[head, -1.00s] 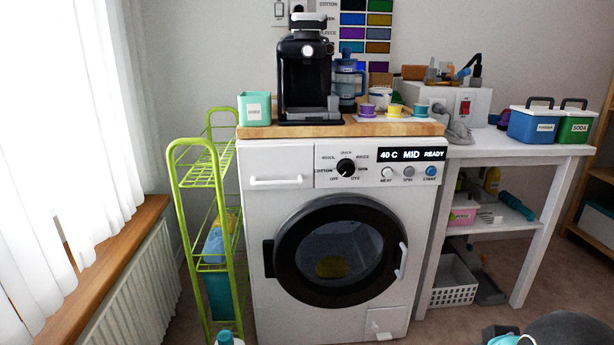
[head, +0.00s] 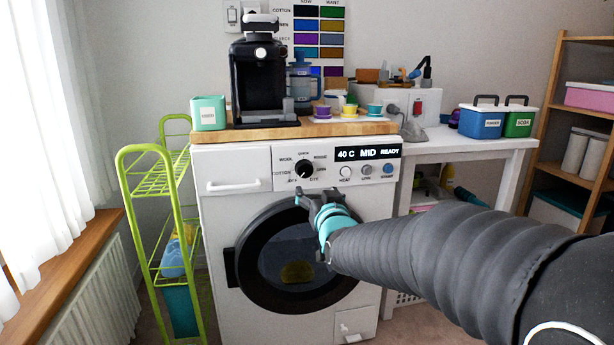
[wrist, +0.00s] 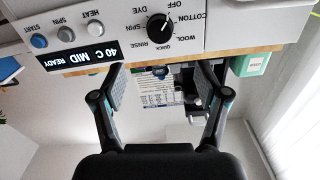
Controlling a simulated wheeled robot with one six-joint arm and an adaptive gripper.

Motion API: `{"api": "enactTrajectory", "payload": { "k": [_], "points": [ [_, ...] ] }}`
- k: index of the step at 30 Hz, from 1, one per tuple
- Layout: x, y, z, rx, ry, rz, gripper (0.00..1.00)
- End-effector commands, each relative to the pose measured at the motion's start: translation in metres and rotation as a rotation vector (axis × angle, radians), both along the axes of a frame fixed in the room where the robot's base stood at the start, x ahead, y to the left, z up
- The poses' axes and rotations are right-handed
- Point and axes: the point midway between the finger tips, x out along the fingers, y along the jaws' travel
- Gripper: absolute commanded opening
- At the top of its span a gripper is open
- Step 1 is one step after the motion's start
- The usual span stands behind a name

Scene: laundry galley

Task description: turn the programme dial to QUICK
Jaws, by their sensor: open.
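The programme dial (head: 304,168) is a round black knob on the washing machine's white front panel, with a white pointer mark. Labels ring it, with QUICK at the top; I cannot tell for sure which label the mark faces. In the wrist view the panel is upside down, and the dial (wrist: 159,27) shows uncovered. My gripper (head: 318,194) is just below the panel in the head view, in front of the door's upper right part. In the wrist view my gripper (wrist: 162,72) is open and empty, its fingers apart from the dial.
The display (head: 367,152) reads 40 C MID READY, above the HEAT, SPIN and START buttons (head: 360,171). A wooden top (head: 300,131) carries a coffee machine (head: 260,75) and cups. A green rack (head: 150,190) stands left; a white table (head: 470,145) stands right.

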Motion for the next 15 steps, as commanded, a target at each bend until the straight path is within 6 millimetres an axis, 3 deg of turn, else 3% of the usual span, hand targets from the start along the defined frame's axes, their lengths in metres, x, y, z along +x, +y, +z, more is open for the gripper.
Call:
{"api": "enactTrajectory", "payload": {
  "k": [5,15],
  "points": [
    [0.016,0.005,0.000,0.001,-0.002,0.000,0.74],
    [0.073,0.021,0.000,0.000,-0.001,0.000,0.74]
  ]
}}
